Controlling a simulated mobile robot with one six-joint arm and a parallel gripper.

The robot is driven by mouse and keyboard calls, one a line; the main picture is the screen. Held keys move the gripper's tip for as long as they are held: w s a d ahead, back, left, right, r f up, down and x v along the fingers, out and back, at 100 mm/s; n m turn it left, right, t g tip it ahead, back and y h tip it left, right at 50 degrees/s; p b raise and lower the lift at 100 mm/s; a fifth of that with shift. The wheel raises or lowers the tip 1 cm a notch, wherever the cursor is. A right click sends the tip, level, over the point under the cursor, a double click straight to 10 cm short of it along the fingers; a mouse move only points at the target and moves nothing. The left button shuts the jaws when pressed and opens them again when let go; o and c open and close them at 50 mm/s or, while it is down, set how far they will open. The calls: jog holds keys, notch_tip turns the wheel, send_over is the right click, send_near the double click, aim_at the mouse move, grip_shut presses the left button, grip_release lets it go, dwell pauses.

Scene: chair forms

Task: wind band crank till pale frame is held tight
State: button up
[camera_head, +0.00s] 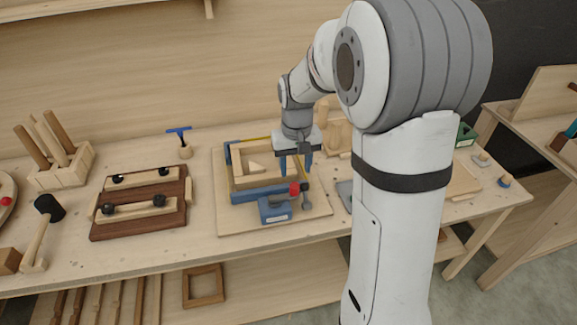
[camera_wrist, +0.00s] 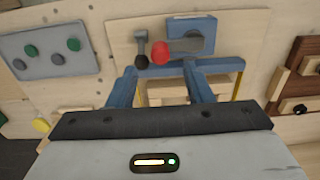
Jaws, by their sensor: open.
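A pale wooden frame (camera_head: 239,164) lies on a board, with blue bars along its sides and a yellow band (camera_head: 258,139) showing at the back. A blue clamp block (camera_head: 275,209) stands at the front; it also shows in the wrist view (camera_wrist: 205,34). Its crank has a red part (camera_head: 294,188), seen in the wrist view (camera_wrist: 163,51) beside a grey arm with dark ends (camera_wrist: 142,46). My gripper (camera_head: 296,174) is open and points down over the frame's right part, behind the crank. In the wrist view its blue fingers (camera_wrist: 160,72) are apart and empty. I cannot tell the band's tightness.
The board (camera_head: 238,223) rests on a workbench. A dark wooden fixture (camera_head: 182,213), a mallet (camera_head: 45,215) and a peg block (camera_head: 70,170) stand left. A grey plate with knobs (camera_wrist: 48,57) lies right of the board in the head view.

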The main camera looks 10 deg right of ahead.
aim_at(294, 184)
jog(key=shift+w+f, duration=0.5)
jog(key=shift+f, duration=0.05)
notch_tip(294, 184, down, 7)
jog(key=shift+f+p, duration=0.15)
jog(key=shift+p, duration=0.55)
grip_shut()
jog(key=shift+a, duration=0.1)
